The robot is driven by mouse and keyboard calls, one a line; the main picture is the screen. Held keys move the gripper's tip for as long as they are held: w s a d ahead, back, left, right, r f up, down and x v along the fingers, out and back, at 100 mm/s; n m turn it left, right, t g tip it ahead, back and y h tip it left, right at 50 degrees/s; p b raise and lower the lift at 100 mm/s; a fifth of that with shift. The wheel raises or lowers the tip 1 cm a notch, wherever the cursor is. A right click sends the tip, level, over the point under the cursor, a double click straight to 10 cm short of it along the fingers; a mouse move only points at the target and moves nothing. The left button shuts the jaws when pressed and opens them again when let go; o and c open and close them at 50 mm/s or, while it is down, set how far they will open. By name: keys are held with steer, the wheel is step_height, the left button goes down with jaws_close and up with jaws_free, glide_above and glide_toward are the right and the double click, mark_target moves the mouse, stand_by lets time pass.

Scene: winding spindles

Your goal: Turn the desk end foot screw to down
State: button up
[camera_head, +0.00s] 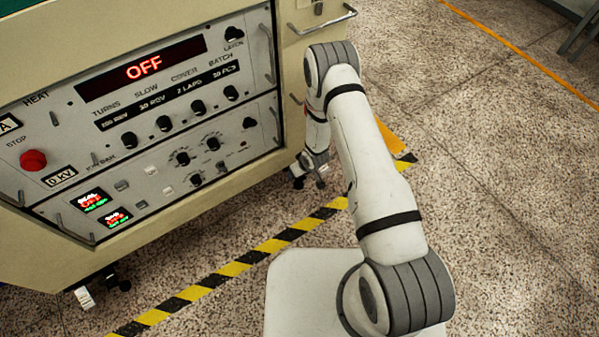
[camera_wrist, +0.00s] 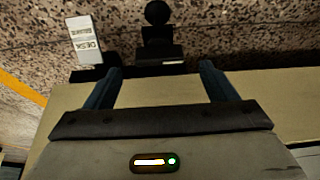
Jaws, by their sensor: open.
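In the wrist view, a black foot (camera_wrist: 160,52) with a dark round part (camera_wrist: 157,12) on a short stem stands out from the cabinet edge. A white tag (camera_wrist: 87,42) beside it reads "DESK" upside down, with a second line too small to read. My gripper (camera_wrist: 160,70) is open, one finger on each side of the picture, with the foot beyond and between the fingertips. I see no contact. In the head view my gripper is at the cabinet's lower right corner, mostly hidden by my arm. The screw's turn position cannot be told.
The beige cabinet (camera_head: 240,185) carries a control panel with an "OFF" display (camera_head: 143,67), a red stop button (camera_head: 33,160), knobs and handles. Another foot (camera_head: 118,281) with a white tag (camera_head: 84,298) is at lower left. Yellow-black tape (camera_head: 235,268) crosses the open speckled floor.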

steer(key=shift+b+x, duration=0.45)
steer(key=shift+x, duration=1.3)
steer(key=shift+s, duration=0.1)
steer(key=c, duration=0.9)
steer(key=shift+a, duration=0.15)
steer(key=shift+c, duration=0.4)
